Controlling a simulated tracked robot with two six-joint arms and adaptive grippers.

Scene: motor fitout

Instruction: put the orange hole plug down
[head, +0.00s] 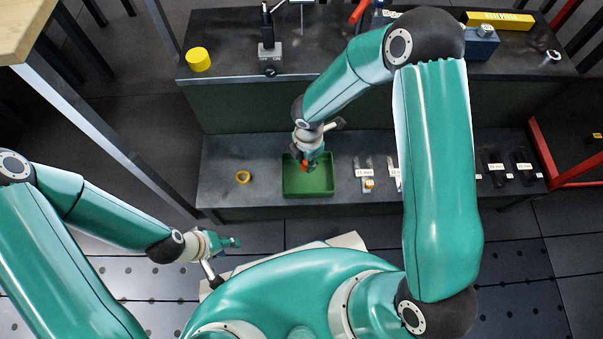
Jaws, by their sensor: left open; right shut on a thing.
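My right gripper (310,168) points down over the green tray (318,189) on the lower front shelf of the bench. It is shut on the orange hole plug (305,165), of which only a small orange patch shows between the fingers. I cannot tell whether the plug touches the tray floor. My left gripper (236,242) is open and empty, low at the left in front of the bench, well away from the tray.
A yellow cylinder (198,60), a stand (269,52) and a yellow box (497,21) are on the upper bench top.

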